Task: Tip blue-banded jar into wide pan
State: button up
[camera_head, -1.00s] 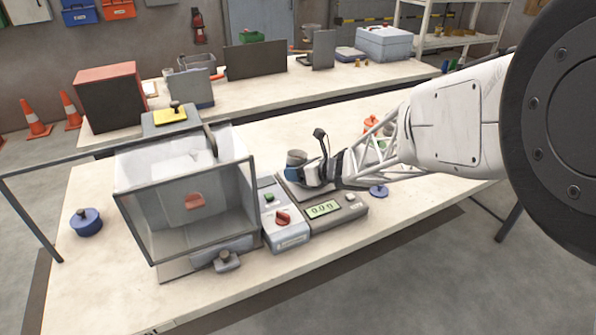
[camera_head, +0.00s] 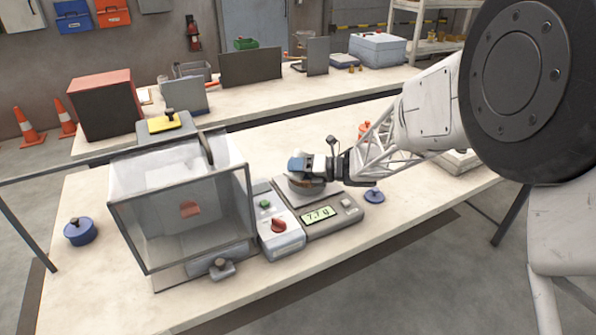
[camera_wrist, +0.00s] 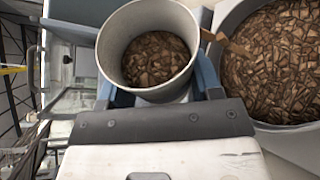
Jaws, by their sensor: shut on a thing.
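The blue-banded jar (camera_head: 297,164) is held tilted above the wide pan (camera_head: 306,187), which sits on the scale at the table's middle. In the wrist view the jar (camera_wrist: 107,48) is a grey cup with brown pellets in its bottom. The pan (camera_wrist: 262,126) is beside it at the right, with many brown pellets in it. A few pellets (camera_wrist: 229,45) show between the jar's rim and the pan. My gripper (camera_head: 320,167) is shut on the jar. The scale display (camera_head: 318,214) reads about 7.7 g. My gripper and the jar hide part of the pan.
A clear-fronted box (camera_head: 185,205) stands left of the scale, with a control box (camera_head: 277,226) with a red knob between them. A blue lidded pot (camera_head: 80,232) is at the far left. A blue knobbed lid (camera_head: 374,196) lies right of the scale. The front table edge is clear.

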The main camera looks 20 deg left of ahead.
jog(key=m, duration=0.1)
jog(key=m+y, duration=0.1)
jog(key=m+g, duration=0.1)
jog(key=shift+w+f+m+y, duration=0.15)
jog(key=shift+f+m+y, duration=0.1)
jog(key=shift+m+y, duration=0.15)
jog(key=m, duration=0.1)
jog(key=m+y, duration=0.1)
jog(key=m, duration=0.1)
jog(key=shift+w+d+r+m+y, duration=0.15)
jog(key=shift+w+r+m+y, duration=0.15)
jog(key=shift+w+m, duration=0.1)
jog(key=shift+n, duration=0.3)
jog(key=n, duration=0.1)
jog(key=n+h, duration=0.1)
jog(key=n, duration=0.1)
jog(key=n+h, duration=0.1)
jog(key=shift+s+a+t, duration=0.2)
jog(key=shift+s+t, duration=0.1)
jog(key=shift+s, duration=0.05)
jog(key=shift+s+n+h, duration=0.15)
jog(key=shift+n+h, duration=0.45)
jog(key=shift+n, duration=0.8)
